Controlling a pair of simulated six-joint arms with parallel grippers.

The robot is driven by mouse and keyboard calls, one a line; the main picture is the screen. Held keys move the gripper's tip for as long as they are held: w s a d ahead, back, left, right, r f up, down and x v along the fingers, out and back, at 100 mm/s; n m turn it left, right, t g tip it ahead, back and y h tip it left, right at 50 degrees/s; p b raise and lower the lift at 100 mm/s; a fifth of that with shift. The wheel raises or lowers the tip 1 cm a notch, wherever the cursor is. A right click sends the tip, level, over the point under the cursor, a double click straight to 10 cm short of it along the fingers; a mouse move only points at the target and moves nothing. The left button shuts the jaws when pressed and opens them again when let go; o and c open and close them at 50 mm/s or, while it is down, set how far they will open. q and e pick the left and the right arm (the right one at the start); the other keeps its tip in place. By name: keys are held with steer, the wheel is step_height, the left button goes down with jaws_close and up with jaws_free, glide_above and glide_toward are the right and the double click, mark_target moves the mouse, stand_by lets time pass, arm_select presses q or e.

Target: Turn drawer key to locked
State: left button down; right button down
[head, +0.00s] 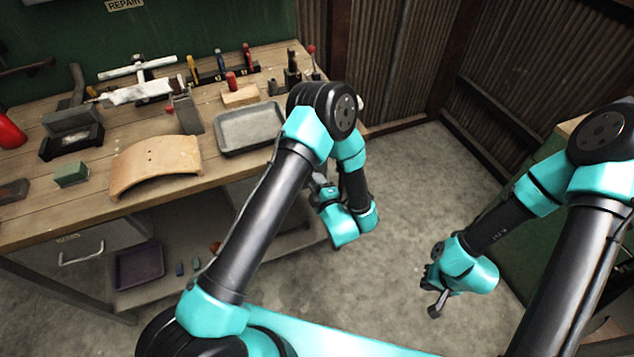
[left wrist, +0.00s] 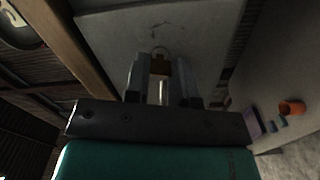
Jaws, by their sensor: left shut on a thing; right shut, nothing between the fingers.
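The brass-coloured key (left wrist: 160,66) shows in the left wrist view, at a pale grey drawer front (left wrist: 110,35). My left gripper (left wrist: 161,76) is shut on the key, with one finger on each side of it. In the head view my left gripper (head: 318,182) is mostly hidden by its own arm, beside the bench's right end. The key is hidden there, and I cannot tell its exact angle. My right gripper (head: 437,304) is shut and empty, above the floor on the right, well away from the bench.
The wooden bench (head: 45,208) carries a grey tray (head: 222,148), a curved wooden piece (head: 157,166), a green block (head: 71,174) and several tools. A drawer with a handle (head: 80,257) is at left. A purple bin (head: 140,267) sits on the lower shelf. The concrete floor (head: 400,180) between the arms is clear.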

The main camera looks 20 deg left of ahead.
arm_select(q)
steer(key=shift+n, duration=1.7)
steer(key=c, duration=1)
jaws_free()
steer(key=shift+o, duration=0.2)
steer(key=shift+s, duration=0.1)
steer(key=v, duration=1.7)
steer(key=shift+d, duration=0.15)
